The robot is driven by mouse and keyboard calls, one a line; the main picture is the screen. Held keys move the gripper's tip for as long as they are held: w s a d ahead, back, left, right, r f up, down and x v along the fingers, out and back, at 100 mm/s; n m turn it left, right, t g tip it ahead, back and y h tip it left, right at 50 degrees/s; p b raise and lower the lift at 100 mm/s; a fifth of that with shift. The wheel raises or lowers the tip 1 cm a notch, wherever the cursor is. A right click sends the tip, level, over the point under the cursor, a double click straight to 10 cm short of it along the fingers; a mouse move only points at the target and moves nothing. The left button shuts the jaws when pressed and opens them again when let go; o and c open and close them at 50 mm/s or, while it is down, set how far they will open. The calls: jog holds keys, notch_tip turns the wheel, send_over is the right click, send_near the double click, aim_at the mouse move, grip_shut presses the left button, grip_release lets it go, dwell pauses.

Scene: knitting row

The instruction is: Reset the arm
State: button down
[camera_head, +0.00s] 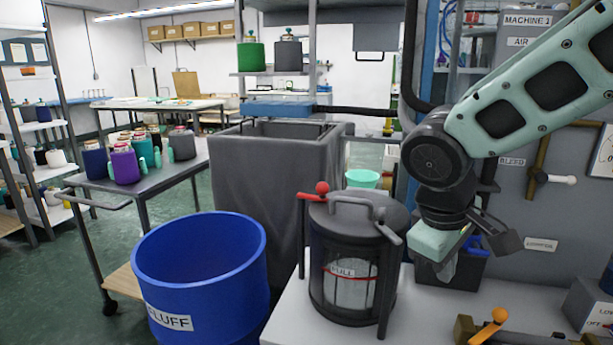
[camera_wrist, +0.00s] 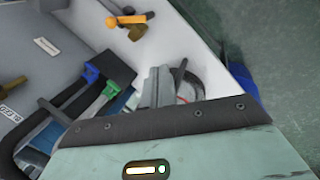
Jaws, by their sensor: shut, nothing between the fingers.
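My arm reaches in from the upper right in the head view, bent at a dark elbow-like joint. My gripper (camera_head: 447,272) points down over the white bench, to the right of the dark canister. Its fingers show as pale grey pieces against a black bin. In the wrist view the grey fingers (camera_wrist: 156,88) are together, with nothing between them. The gripper appears apart from the things around it, though its exact height above the bench is hard to tell.
The canister labelled FULL (camera_head: 352,262) stands close left of my gripper. The black bin (camera_head: 462,268) with blue and green handles is behind it. An orange-handled valve (camera_head: 490,325) is at the front right. The blue FLUFF bin (camera_head: 200,275) and a cone trolley (camera_head: 150,185) stand left.

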jog(key=s+a+f+g+y, duration=0.1)
jog(key=s+a+f+y, duration=0.15)
jog(key=s, duration=0.65)
jog(key=s+a+f+g+y, duration=0.1)
jog(key=s+a+f+y, duration=0.2)
jog(key=s, duration=0.7)
notch_tip(320, 180, up, 12)
jog(key=w+a+h+p, duration=0.1)
jog(key=p, duration=1.1)
jog(key=shift+r, duration=0.25)
